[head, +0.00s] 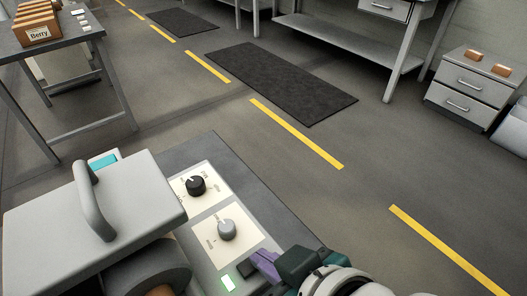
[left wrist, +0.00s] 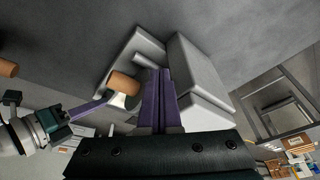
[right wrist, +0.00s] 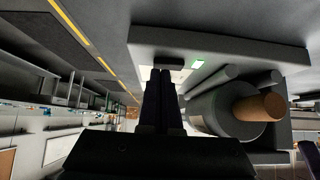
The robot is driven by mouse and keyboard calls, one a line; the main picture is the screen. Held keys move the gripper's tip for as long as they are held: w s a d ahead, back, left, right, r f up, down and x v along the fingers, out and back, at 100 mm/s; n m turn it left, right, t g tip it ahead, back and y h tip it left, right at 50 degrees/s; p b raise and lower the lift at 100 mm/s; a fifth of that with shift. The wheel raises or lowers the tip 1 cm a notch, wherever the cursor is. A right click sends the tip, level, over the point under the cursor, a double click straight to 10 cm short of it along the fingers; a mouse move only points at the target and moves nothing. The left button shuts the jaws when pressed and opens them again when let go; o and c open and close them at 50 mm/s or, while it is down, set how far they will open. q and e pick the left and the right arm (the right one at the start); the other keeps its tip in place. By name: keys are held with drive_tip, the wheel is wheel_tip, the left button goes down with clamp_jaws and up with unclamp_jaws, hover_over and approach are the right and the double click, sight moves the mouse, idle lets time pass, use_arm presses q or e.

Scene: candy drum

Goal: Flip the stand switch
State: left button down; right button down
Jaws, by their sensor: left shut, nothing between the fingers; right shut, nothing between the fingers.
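In the right wrist view the fingers (right wrist: 160,72) point at the dark switch (right wrist: 170,62), next to the green lamp (right wrist: 197,64). I cannot tell if they touch it. My left gripper (left wrist: 155,72) is shut and empty in its own wrist view, outside the head view.
A grey lid with a handle (head: 95,200) and a drum (head: 150,270) stand left of the panel. A table with a Berry crate (head: 38,30) is at upper left. A drawer cabinet (head: 470,85) stands at right. The floor between is open, with dark mats (head: 280,82).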

drive_tip(key=shift+d+f, duration=0.1)
drive_tip(key=shift+f, duration=0.1)
idle(0.4)
drive_tip(key=shift+s+a+r+p, duration=0.2)
drive_tip(key=shift+s+a+p, duration=0.25)
drive_tip(key=shift+a, duration=0.2)
drive_tip(key=shift+r, duration=0.15)
drive_tip(key=r+p, duration=0.1)
drive_tip(key=p, duration=0.1)
drive_tip(key=r+p, duration=0.4)
drive_tip(key=shift+w+d, duration=0.15)
drive_tip(key=shift+d, duration=0.2)
drive_tip(key=d+p+v, duration=0.1)
drive_tip(key=p+v, duration=0.1)
drive_tip(key=v, duration=0.7)
drive_tip(key=shift+f, duration=0.35)
